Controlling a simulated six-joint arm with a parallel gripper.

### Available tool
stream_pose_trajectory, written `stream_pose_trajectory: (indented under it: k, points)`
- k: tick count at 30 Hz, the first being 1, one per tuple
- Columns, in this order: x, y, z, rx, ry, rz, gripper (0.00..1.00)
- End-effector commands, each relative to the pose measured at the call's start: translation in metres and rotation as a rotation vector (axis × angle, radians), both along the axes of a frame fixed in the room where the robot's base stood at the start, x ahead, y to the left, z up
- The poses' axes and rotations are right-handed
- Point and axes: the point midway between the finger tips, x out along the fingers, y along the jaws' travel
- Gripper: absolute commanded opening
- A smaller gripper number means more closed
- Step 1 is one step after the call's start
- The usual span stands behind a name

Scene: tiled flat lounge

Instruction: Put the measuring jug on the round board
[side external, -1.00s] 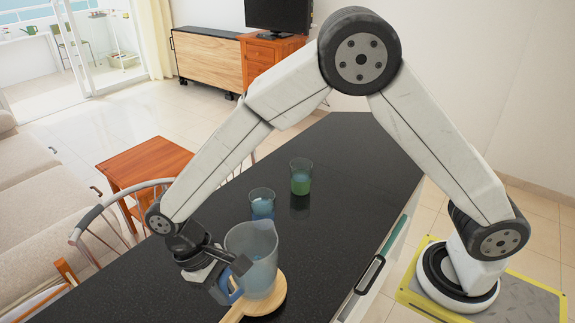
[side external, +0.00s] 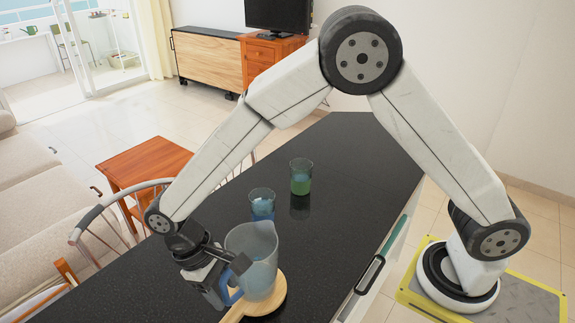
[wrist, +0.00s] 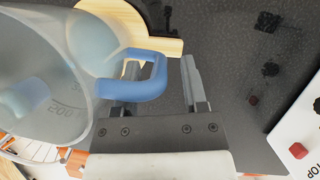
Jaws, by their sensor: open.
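The measuring jug (side external: 256,262) is translucent grey-blue with a blue handle. It stands upright on the round wooden board (side external: 280,301), whose handle points toward the lower left. My gripper (side external: 236,278) is beside the jug at its handle side. In the wrist view the jug (wrist: 75,70) fills the left, and its blue handle (wrist: 150,85) reaches between or over my open gripper (wrist: 165,85). The right finger is clear of the handle. Whether the left finger touches the handle cannot be told. The board (wrist: 135,25) shows behind the jug.
A blue glass (side external: 262,203) and a green glass (side external: 301,178) stand farther back on the black counter (side external: 345,150). A metal-railed chair (side external: 95,225) is along the counter's left edge. The counter is clear around the green glass.

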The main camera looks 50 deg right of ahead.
Motion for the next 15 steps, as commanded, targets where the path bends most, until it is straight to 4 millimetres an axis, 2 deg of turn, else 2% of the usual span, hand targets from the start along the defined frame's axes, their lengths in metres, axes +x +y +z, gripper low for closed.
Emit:
stream_pose_trajectory:
  k: [8, 15]
  points:
    - [0.012, 0.004, 0.028, 0.003, -0.003, -0.002, 0.55]
    - [0.026, 0.008, 0.065, 0.002, -0.005, -0.001, 0.55]
